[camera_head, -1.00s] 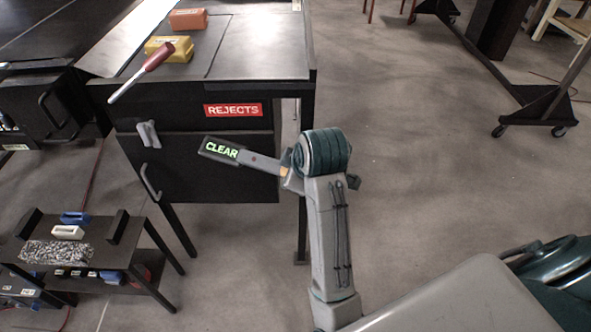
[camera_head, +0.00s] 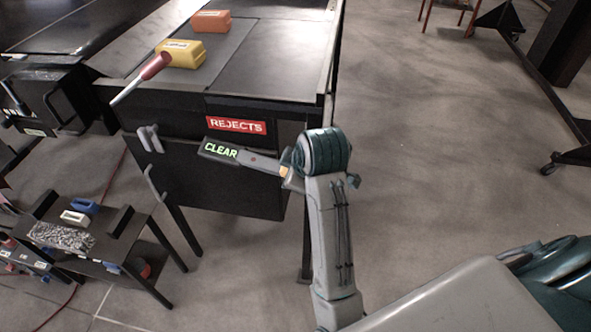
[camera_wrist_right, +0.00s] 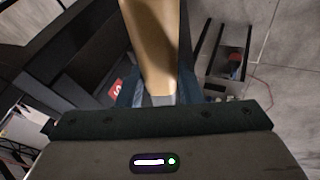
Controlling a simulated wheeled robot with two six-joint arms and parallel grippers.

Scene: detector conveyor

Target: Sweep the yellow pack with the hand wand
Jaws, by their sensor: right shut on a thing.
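The yellow pack (camera_head: 187,54) sits on the dark top of the rejects table (camera_head: 268,52). The hand wand (camera_head: 221,152) is grey and black, with a lit green "CLEAR" display. My right gripper (camera_head: 288,176) is shut on the wand's handle, and the wand points left in front of the table, below and to the right of the yellow pack, apart from it. In the right wrist view the tan body between the jaws (camera_wrist_right: 152,92) fills the upper middle. My left gripper is not in view.
An orange pack (camera_head: 211,21) lies behind the yellow one. A red "REJECTS" sign (camera_head: 236,125) is on the front. A low stand with small blocks (camera_head: 124,222) stands at lower left.

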